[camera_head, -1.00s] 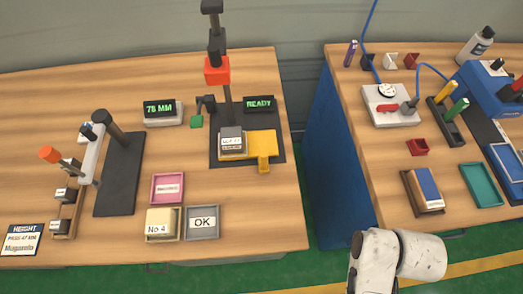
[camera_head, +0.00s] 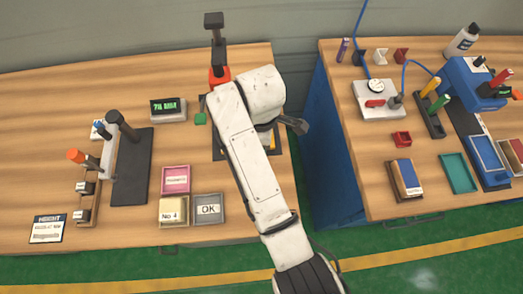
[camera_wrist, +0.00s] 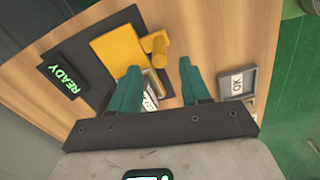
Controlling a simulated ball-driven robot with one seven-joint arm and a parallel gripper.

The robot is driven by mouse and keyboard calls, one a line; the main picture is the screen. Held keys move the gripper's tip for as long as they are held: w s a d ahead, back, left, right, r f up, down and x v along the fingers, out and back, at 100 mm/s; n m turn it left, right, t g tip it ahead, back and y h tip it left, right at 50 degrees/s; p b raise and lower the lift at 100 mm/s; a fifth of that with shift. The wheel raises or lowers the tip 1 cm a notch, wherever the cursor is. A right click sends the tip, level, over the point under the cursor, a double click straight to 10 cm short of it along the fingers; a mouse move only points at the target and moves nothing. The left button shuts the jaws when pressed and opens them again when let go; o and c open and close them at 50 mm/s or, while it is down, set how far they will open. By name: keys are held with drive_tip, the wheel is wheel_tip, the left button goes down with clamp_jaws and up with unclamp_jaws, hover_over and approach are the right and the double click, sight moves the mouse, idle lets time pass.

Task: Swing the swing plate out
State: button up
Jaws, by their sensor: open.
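The yellow swing plate (camera_wrist: 118,52) lies over a dark base (camera_wrist: 85,72) in the wrist view, with its stubby yellow handle (camera_wrist: 156,48) pointing up in the picture. In the head view my arm hides most of the plate. My gripper (camera_wrist: 159,68) is open, its two teal fingers apart and nothing held between them. In the wrist view the fingertips show just below the handle, one on each side; I cannot tell the height gap. A labelled block (camera_wrist: 152,98) is partly hidden by the left finger.
The READY display (camera_wrist: 64,76) stands beside the base. The press column (camera_head: 217,45) with its red head (camera_head: 219,76) rises behind my arm. A second table (camera_head: 350,195) is to the right.

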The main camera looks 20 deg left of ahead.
wheel_tip(320, 180, down, 8)
idle(0.4)
drive_tip(key=shift+c, duration=0.4)
clamp_jaws()
